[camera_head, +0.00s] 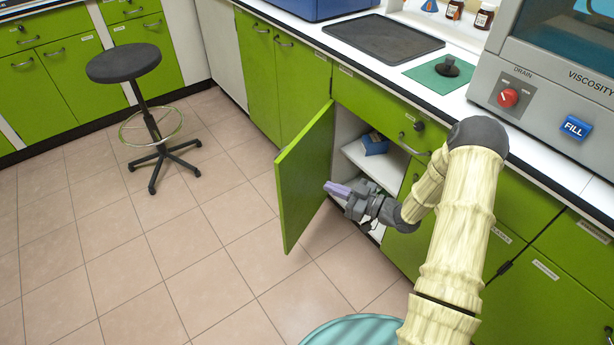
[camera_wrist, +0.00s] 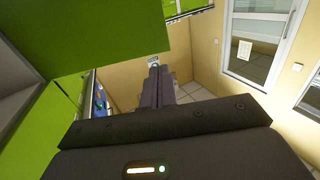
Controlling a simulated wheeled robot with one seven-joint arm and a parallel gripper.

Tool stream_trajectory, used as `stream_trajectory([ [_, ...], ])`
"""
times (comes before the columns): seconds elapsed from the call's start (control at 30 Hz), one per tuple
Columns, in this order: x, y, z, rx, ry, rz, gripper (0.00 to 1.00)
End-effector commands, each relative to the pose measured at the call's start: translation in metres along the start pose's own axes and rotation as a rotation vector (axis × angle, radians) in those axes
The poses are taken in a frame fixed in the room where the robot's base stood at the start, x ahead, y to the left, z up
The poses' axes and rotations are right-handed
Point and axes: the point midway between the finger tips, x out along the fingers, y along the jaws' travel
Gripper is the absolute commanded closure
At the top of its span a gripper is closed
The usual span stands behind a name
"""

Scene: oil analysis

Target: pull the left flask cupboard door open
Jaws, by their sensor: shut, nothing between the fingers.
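The left flask cupboard door (camera_head: 303,178) is a green panel standing swung out from the cabinet front, wide open in the head view. Behind it the cupboard interior (camera_head: 350,135) shows white, with a shelf inside. My gripper (camera_head: 336,189) is in front of the opening, on the inner side of the door, with its fingers pointing left toward the panel. The fingers are together with nothing between them. Whether the fingertips touch the door cannot be told. In the wrist view the shut fingers (camera_wrist: 157,87) point away, with a green panel (camera_wrist: 90,40) at upper left.
A blue box (camera_head: 375,143) lies on the cupboard shelf. A black stool (camera_head: 148,110) stands on the tiled floor at left. The floor left of the door is clear. The counter above bears a black tray (camera_head: 383,38) and a grey viscosity instrument (camera_head: 545,90).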

Motion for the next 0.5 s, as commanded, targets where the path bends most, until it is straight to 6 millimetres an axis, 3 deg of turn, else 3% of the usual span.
stream_trajectory([
  [0.17, 0.020, -0.001, 0.001, -0.002, 0.000, -0.003, 1.00],
  [0.5, 0.079, -0.001, 0.002, -0.002, 0.000, -0.004, 1.00],
])
